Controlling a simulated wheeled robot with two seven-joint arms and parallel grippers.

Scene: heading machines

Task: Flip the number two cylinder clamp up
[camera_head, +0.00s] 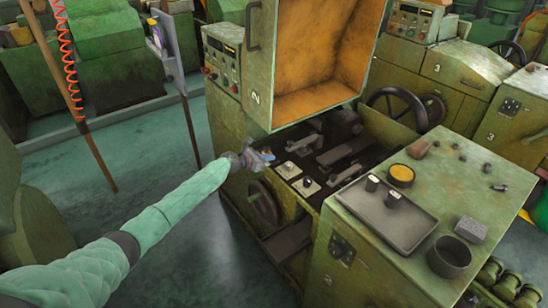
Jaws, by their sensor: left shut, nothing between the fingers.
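The green machine (257,60) marked with a 2 stands in the middle with its orange-lined cover raised. Its open bay holds dark metal parts, including two light square plates with small knobs, a rear one (288,170) and a front one (306,187). Grey bar-like parts (342,150) lie low to the right of the plates. I cannot tell which part is the number two cylinder clamp. My left gripper (266,156) is shut and empty at the left edge of the bay, just left of the rear plate. My right gripper is out of view.
A handwheel (264,203) sits below my left gripper, and another (397,108) behind the bay. Open floor lies left.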

